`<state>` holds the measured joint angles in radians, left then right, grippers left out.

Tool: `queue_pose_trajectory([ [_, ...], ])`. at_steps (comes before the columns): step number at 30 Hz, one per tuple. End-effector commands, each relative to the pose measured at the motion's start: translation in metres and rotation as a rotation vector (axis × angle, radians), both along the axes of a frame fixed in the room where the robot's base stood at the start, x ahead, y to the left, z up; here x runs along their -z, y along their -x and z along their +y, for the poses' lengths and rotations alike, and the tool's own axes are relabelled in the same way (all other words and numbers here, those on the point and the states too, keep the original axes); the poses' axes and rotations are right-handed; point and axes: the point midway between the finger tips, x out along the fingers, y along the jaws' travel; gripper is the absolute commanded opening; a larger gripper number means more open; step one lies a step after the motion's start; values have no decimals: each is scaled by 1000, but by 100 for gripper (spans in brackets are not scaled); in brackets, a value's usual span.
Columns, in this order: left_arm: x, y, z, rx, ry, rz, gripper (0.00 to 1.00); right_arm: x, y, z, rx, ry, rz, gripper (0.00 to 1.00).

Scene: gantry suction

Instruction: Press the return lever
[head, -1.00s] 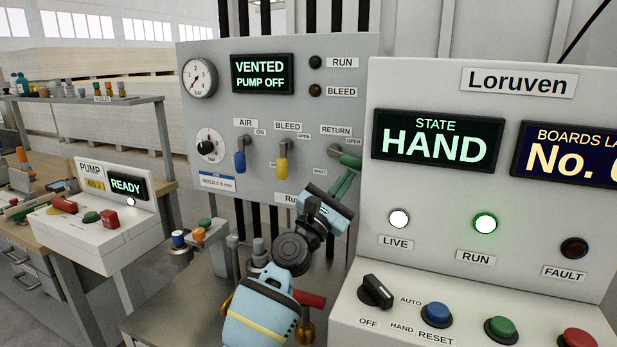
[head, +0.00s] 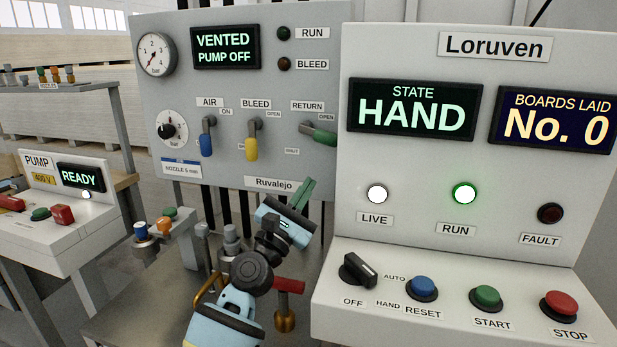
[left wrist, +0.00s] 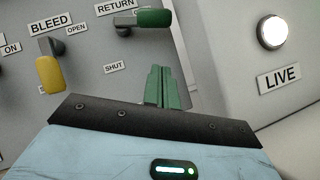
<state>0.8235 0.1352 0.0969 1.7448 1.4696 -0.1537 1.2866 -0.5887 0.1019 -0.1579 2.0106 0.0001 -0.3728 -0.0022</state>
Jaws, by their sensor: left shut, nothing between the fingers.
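The return lever has a green handle (head: 320,135) on the grey valve panel (head: 185,85), below the RETURN label. Its handle points to the right, roughly sideways, and it also shows at the top of the left wrist view (left wrist: 153,18). My left gripper (head: 307,184) has green fingers, which are shut and empty. The fingertips are below the lever and apart from it. In the left wrist view the fingers (left wrist: 164,84) point up towards the panel, with a gap below the handle. My right gripper is not in view.
The yellow bleed lever (head: 251,147) and blue air lever (head: 206,144) hang down to the left. The white Loruven console (head: 420,190) stands close on the right. A red-handled valve (head: 289,286) is beside my left arm. The display (head: 225,47) reads VENTED, PUMP OFF.

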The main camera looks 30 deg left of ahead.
Motion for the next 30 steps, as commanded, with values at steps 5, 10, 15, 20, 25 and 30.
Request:
queue_pose_trajectory([
  [5, 23, 29, -3, 2, 1, 3, 0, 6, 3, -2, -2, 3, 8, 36],
  [10, 34, 47, -4, 0, 1, 2, 0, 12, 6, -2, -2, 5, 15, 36],
  [15, 38, 55, -4, 1, 1, 0, 0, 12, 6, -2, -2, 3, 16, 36],
  [20, 37, 55, -4, 0, 1, -1, 0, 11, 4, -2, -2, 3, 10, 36],
  [25, 37, 55, -4, 0, 1, -1, 0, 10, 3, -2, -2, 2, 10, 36],
  [30, 37, 55, -4, 1, 1, -1, 0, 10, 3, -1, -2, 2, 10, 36],
])
